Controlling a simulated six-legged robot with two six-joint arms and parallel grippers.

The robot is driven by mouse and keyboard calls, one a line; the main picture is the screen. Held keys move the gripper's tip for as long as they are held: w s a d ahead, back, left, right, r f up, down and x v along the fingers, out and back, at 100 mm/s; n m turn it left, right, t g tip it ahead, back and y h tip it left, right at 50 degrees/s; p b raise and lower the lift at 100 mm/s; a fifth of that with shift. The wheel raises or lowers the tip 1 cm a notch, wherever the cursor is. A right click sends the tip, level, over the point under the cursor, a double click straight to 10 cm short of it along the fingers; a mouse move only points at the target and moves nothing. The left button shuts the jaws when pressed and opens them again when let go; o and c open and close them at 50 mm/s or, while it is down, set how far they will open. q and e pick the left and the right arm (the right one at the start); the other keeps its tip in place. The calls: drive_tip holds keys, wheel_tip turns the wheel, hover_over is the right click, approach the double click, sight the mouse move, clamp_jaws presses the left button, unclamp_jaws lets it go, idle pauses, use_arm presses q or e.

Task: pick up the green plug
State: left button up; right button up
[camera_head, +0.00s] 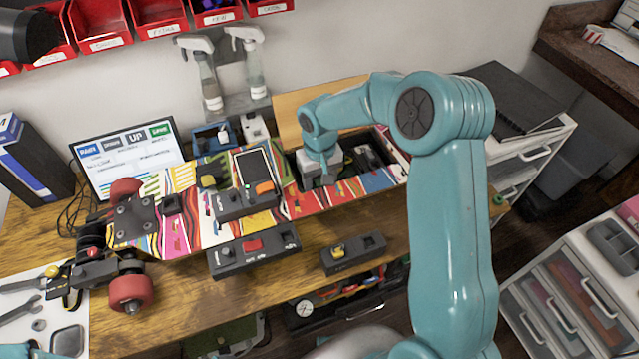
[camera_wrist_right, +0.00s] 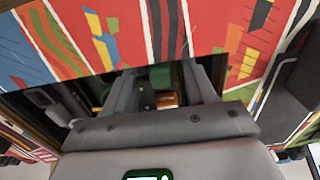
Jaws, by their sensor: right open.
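My right gripper (camera_head: 318,178) reaches down into an opening in the colourful skateboard deck (camera_head: 172,182) on the bench. In the right wrist view the two grey fingers of my right gripper (camera_wrist_right: 160,82) are apart, with a green piece (camera_wrist_right: 160,74), likely the green plug, showing between and beyond their tips. I cannot tell whether the fingers touch it. An orange-brown piece (camera_wrist_right: 167,99) also shows between the fingers. In the head view the arm and gripper hide the green plug. My left gripper is not in view.
Black socket blocks with a red plug (camera_head: 253,245), a yellow plug (camera_head: 337,252) and an orange plug (camera_head: 265,188) are nearby. A skateboard wheel (camera_head: 130,292), a screen (camera_head: 130,155) and spray bottles (camera_head: 208,85) surround the board. Bare bench (camera_head: 180,300) shows in front.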

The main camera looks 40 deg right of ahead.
sight(319, 182)
drive_tip(key=shift+w+f, duration=0.1)
drive_tip(key=shift+w, duration=0.05)
drive_tip(key=c, duration=0.4)
clamp_jaws()
wheel_tip(319, 182, up, 20)
